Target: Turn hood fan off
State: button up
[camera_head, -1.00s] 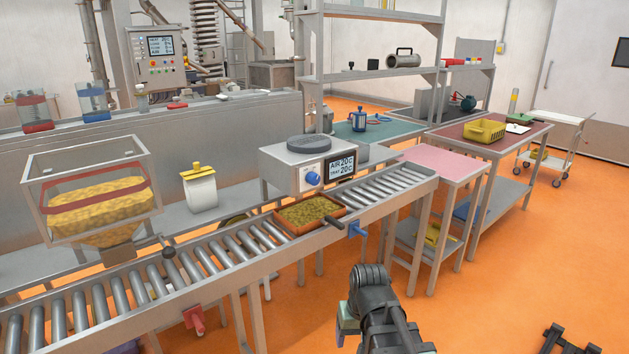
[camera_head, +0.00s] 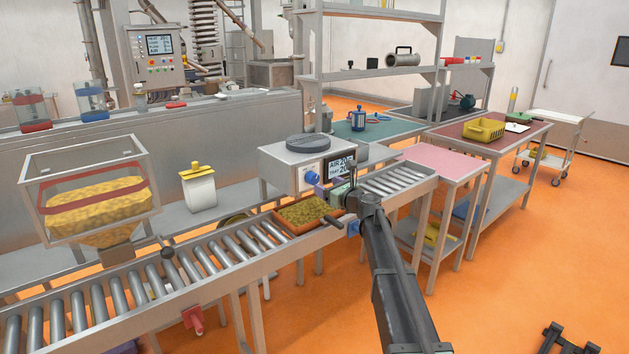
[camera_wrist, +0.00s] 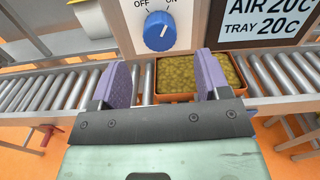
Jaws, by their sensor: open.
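The hood fan's control is a blue round knob (camera_wrist: 160,31) on a white plate (camera_wrist: 128,28) marked OFF at left and ON at right, in the wrist view. Its white pointer mark leans to the upper right, toward ON. In the head view the knob (camera_head: 312,178) sits on the front of the grey hood box (camera_head: 285,165), beside a display (camera_head: 341,166). My gripper (camera_wrist: 162,75) is open, with its two purple fingers apart and nothing between them. It is in front of and below the knob, apart from it. In the head view my gripper (camera_head: 325,192) is partly hidden by my arm.
An orange tray of greenish pellets (camera_head: 303,212) sits on the roller conveyor (camera_head: 215,252) below the knob. The display (camera_wrist: 272,18) is right of the knob. A pink-topped table (camera_head: 445,163) stands to the right. A clear hopper (camera_head: 90,190) stands at left.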

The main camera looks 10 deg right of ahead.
aim_at(315, 179)
jog(key=x, duration=0.7)
jog(key=shift+w+a+f, duration=0.1)
jog(key=shift+w, duration=0.05)
jog(key=c, duration=0.9)
